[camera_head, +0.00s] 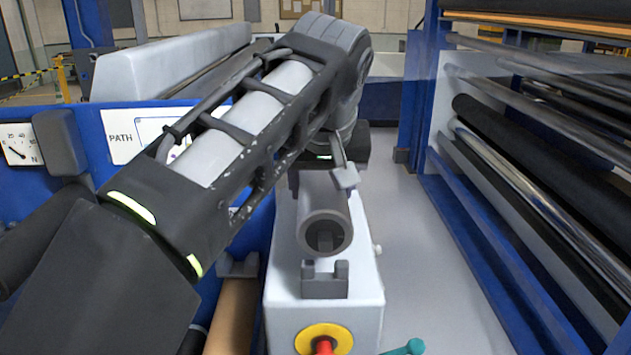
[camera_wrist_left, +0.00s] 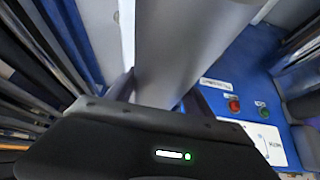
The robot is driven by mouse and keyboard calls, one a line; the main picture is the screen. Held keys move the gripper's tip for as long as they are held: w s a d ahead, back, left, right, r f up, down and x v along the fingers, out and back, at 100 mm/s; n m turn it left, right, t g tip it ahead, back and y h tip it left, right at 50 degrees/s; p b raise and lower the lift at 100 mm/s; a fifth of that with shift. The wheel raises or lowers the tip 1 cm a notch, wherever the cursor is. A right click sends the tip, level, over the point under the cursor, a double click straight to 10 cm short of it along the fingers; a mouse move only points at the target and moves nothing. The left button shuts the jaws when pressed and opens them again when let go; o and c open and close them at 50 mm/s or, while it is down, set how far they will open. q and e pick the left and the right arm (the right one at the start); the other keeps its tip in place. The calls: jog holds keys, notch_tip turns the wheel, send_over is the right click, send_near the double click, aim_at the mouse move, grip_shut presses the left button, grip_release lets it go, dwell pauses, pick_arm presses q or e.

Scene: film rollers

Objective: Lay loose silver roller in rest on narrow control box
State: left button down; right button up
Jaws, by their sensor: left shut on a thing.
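The silver roller (camera_head: 337,213) is seen nearly end-on in the head view, its grey ring end with a dark core facing me. It lies lengthwise over the narrow control box (camera_head: 350,300). A grey notched rest (camera_head: 325,281) stands on the box's near end, just below the roller's near end; I cannot tell whether they touch. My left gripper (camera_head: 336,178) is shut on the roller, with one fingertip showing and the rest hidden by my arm. In the left wrist view the roller (camera_wrist_left: 180,50) runs between the fingers of the left gripper (camera_wrist_left: 165,95). My right gripper is out of view.
A red knob on a yellow disc (camera_head: 323,341) and a teal handle (camera_head: 405,348) are at the box's near end. A brown roll (camera_head: 232,320) lies left of the box. A blue frame with several rollers (camera_head: 540,190) stands right, beyond clear grey floor (camera_head: 425,260).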

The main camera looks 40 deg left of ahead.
pick_arm(q)
jog(key=shift+w+a+f+b, duration=0.3)
jog(key=shift+a+f, duration=0.1)
jog(key=shift+f, duration=0.05)
jog(key=shift+a+f, duration=0.1)
jog(key=shift+f, duration=0.2)
jog(key=shift+s+d+b, duration=0.3)
jog(key=shift+d+b, duration=0.05)
jog(key=shift+d, duration=0.35)
jog(key=shift+w+a+f, duration=0.1)
jog(key=shift+w, duration=0.05)
jog(key=shift+a, duration=0.35)
jog(key=shift+d, duration=0.2)
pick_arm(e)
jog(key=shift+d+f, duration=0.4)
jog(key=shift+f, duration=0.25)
pick_arm(q)
jog(key=shift+f, duration=0.15)
jog(key=shift+f+b, duration=0.3)
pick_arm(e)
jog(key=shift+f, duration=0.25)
